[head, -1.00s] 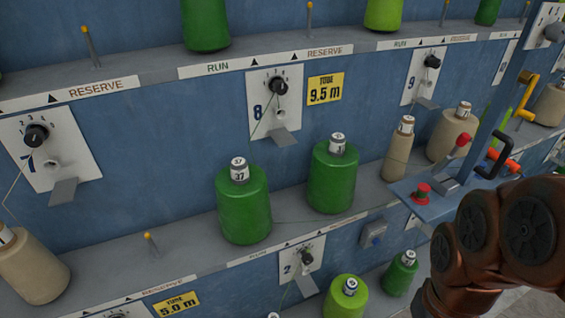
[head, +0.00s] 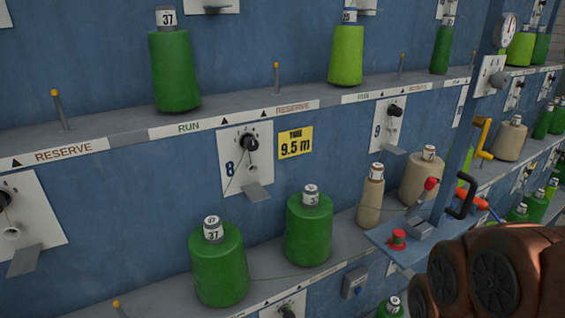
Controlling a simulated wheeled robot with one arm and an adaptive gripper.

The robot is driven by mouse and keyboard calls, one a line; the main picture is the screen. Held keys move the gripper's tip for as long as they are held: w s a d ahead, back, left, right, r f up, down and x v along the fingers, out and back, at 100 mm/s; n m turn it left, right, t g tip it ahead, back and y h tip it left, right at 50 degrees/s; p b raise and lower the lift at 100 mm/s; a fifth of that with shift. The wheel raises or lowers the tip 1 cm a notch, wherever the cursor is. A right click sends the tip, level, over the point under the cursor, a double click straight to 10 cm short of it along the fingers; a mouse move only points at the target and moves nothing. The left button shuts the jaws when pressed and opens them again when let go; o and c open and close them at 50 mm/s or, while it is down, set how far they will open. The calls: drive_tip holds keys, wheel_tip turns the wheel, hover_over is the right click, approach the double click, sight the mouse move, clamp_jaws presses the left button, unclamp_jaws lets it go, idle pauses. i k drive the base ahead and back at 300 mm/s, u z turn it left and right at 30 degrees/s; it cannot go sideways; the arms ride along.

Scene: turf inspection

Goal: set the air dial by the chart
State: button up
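A grey dial knob (head: 498,79) sits on a white plate (head: 486,72) on a blue post at the upper right. A round pressure gauge (head: 507,29) is above it; its reading is too small to tell. Black dial knobs show on the wall at station 8 (head: 249,142) and station 9 (head: 395,111), each on a white numbered plate. I cannot make out which dial is the air dial, and no chart is recognisable. My arm's brown links fill the lower right corner; my gripper is out of view.
Green spools (head: 218,266) and beige spools (head: 370,196) stand on the grey shelves. A blue bracket (head: 388,240) juts out with a red button (head: 398,238), a red-tipped lever and a black handle. A yellow crank (head: 485,138) and a yellow 9.5 m tag (head: 295,142) also show.

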sight(500, 80)
drive_tip(key=u, duration=2.05)
drive_tip(key=k, duration=1.05)
drive_tip(key=z, duration=1.95)
drive_tip(key=i, duration=0.5)
drive_tip(key=z, duration=0.05)
